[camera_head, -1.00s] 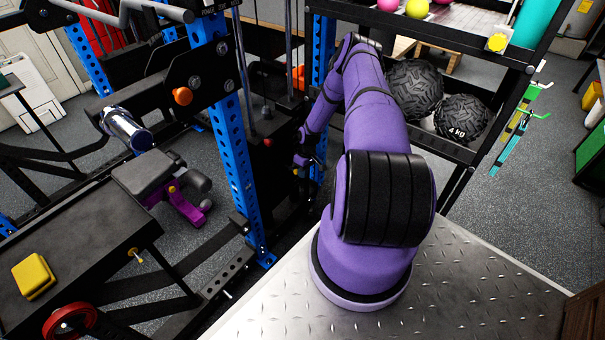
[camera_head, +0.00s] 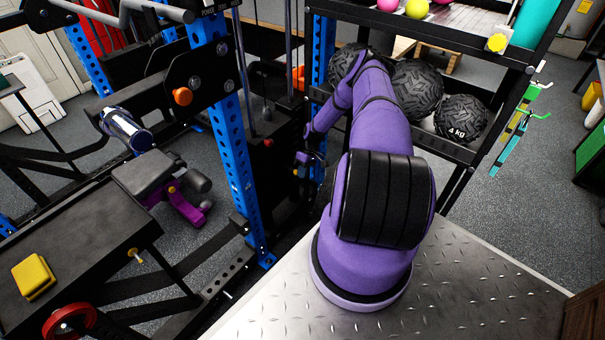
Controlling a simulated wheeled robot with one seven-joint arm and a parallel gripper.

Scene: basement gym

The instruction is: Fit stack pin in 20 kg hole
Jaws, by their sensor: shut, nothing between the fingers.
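The weight stack (camera_head: 266,158) is a dark column behind the blue upright of the cable machine, left of my arm. A small red spot shows on its front, and small red and yellow spots show lower down near my gripper. I cannot tell which of these, if any, is the stack pin. The 20 kg hole and the plate labels are too small to read. My gripper (camera_head: 301,160) is small and dark at the end of my purple arm, just right of the stack. It is shut with nothing held. I cannot tell whether it touches the stack.
The blue upright (camera_head: 238,150) stands left of the stack. A rack with several black balls (camera_head: 462,117) stands behind and right of my arm. A bench with a yellow block (camera_head: 34,277) is at lower left. Open floor (camera_head: 530,185) lies at right.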

